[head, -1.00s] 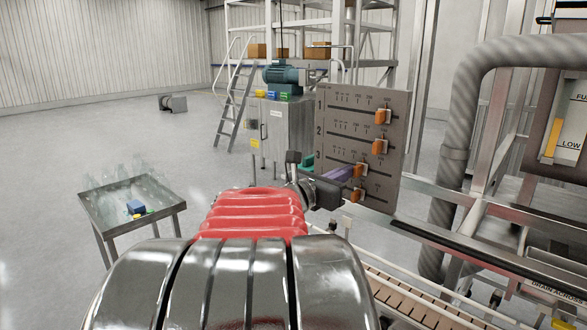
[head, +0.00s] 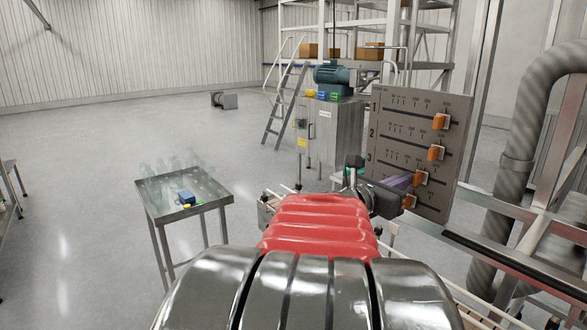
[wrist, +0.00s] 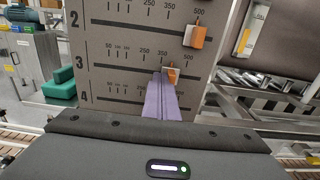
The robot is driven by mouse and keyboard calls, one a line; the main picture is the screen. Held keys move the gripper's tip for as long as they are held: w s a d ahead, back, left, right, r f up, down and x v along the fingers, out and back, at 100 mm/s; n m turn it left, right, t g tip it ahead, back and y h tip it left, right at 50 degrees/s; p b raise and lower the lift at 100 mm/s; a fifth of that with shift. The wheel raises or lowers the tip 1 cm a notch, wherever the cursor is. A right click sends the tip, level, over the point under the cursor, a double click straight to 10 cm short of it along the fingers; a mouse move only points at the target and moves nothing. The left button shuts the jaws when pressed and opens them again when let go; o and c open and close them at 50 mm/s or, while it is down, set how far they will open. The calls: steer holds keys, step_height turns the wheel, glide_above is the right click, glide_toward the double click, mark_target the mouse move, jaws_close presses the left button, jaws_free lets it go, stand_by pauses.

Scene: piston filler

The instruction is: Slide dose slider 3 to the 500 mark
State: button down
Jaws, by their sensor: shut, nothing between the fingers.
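Dose slider 3 is an orange knob with a pale base on the third slot of the grey dose panel (head: 405,150). It shows in the head view (head: 421,179) and the wrist view (wrist: 172,75). In the wrist view it sits a little right of the 350 mark, left of the 500 mark (wrist: 198,57). My gripper (wrist: 158,76) is shut and empty, its purple fingers pointing at the panel. The fingertips are at the knob's left side and overlap its edge; I cannot tell whether they touch. In the head view my gripper (head: 408,178) is partly hidden by my wrist.
Slider 2 (wrist: 195,36) sits near its 500 mark, above right of slider 3. Slider 1 (head: 440,121) is higher up; slider 4 (head: 409,202) is just below. A frame rail (head: 500,250) runs below right of the panel. A side table (head: 185,212) with bottles stands left.

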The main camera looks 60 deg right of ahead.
steer(key=shift+s+a, duration=0.25)
steer(key=shift+s, duration=0.3)
steer(key=shift+s+a, duration=0.25)
steer(key=shift+s, duration=0.3)
steer(key=shift+w+d, duration=0.15)
steer(key=shift+w, duration=0.15)
steer(key=shift+w+d, duration=0.15)
steer(key=shift+w, duration=0.2)
steer(key=shift+w, duration=0.1)
stand_by(0.6)
steer(key=v, duration=0.8)
stand_by(0.5)
stand_by(0.3)
